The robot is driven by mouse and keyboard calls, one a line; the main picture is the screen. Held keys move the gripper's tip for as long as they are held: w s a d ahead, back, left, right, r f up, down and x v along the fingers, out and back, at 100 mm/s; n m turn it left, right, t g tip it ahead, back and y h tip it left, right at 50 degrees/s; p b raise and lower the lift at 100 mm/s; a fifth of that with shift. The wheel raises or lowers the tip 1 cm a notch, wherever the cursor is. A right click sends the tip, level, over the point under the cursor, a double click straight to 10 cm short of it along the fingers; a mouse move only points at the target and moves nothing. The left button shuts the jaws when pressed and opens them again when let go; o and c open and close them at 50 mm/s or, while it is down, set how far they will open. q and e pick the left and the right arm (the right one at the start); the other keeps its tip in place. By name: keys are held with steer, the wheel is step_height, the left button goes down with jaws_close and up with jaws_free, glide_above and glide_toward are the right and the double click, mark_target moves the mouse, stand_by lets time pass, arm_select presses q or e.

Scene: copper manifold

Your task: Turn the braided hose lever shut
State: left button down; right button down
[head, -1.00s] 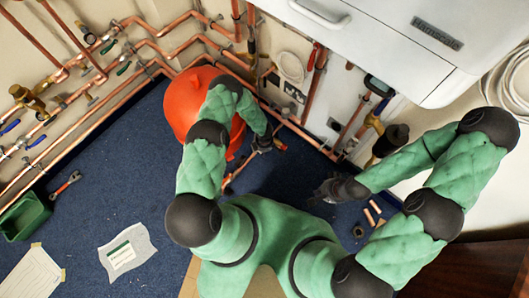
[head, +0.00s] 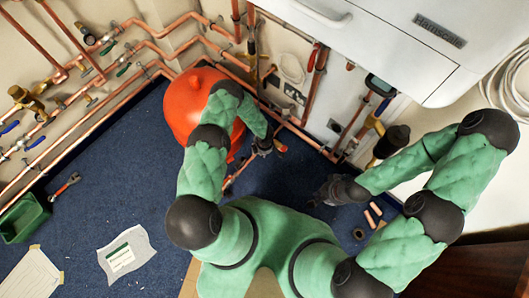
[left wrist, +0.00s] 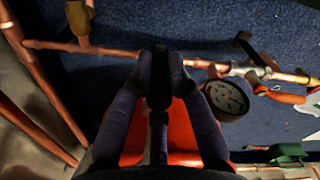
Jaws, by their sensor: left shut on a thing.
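The fingers hide most of this piece, and I cannot make out a braided hose or the lever's angle. A small red part (head: 281,147) shows just right of the left gripper in the head view. My right gripper (head: 322,194) hangs above the blue floor, apart from the pipes; its fingers are too dark to read.
The white boiler (head: 390,40) overhangs the upper right. Copper offcuts (head: 375,209) lie near my right arm.

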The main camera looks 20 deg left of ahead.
arm_select(q)
steer(key=shift+w+d+f+g+y, duration=0.15)
steer(key=shift+w+g+y, duration=0.3)
steer(key=shift+g, duration=0.5)
steer(key=shift+w+f+g+y, duration=0.1)
steer(key=shift+w+g+y, duration=0.15)
steer(key=shift+w+g, duration=0.55)
steer(key=shift+s, duration=0.15)
